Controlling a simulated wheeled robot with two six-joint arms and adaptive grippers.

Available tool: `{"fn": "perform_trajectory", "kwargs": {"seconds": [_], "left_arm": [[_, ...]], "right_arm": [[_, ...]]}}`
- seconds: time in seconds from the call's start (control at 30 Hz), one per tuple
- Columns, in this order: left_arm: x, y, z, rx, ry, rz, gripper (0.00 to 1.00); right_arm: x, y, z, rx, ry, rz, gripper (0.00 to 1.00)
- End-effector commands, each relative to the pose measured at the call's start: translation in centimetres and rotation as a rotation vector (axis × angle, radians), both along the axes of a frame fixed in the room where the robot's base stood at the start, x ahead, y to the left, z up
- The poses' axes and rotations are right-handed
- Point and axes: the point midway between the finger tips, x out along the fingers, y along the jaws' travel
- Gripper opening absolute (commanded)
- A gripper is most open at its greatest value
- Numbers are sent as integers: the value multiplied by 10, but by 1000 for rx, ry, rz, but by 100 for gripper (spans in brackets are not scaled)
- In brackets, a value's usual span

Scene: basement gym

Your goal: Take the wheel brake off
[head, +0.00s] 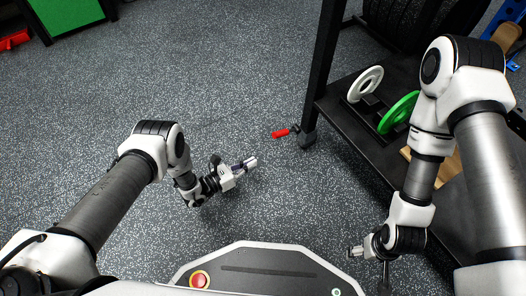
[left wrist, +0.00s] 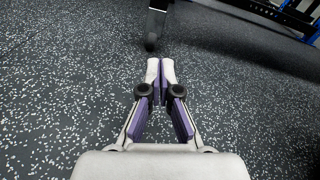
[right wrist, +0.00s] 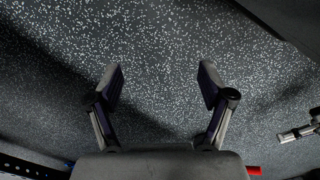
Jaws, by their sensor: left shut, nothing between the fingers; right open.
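The red brake lever (head: 280,133) sticks out to the left of the caster wheel (head: 306,138) at the foot of the dark rack post, in the head view. My left gripper (head: 252,162) is shut and empty, low over the floor, left of and nearer than the lever, apart from it. In the left wrist view its fingertips (left wrist: 160,68) meet, and a dark foot-like part (left wrist: 151,42) stands just beyond them; no red lever shows there. My right gripper (head: 356,251) is open and empty at the lower right; its spread fingers (right wrist: 160,85) show over bare floor.
The dark rack (head: 345,125) stands at the right, with a white plate (head: 367,83) and a green plate (head: 398,112) on its low shelf. The speckled floor (head: 220,70) around my left arm is clear. A green-topped box (head: 68,12) stands far left.

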Motion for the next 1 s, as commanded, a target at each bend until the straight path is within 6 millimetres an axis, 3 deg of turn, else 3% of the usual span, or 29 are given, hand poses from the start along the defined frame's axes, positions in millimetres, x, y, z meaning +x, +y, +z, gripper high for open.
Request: {"fn": "perform_trajectory", "kwargs": {"seconds": [0.43, 0.5, 0.7, 1.0], "left_arm": [[57, -73, -14, 0, -5, -5, 0], [63, -74, 3, 1, -4, -2, 0], [69, -76, 26, 1, 0, -2, 0], [70, -77, 31, 0, 1, -2, 0]], "right_arm": [[7, -1, -59, -4, -19, -1, 81], [9, -1, -61, -4, -24, 2, 81], [12, -1, -69, -6, -33, 7, 81], [13, -1, -68, -7, -35, 8, 81]]}}
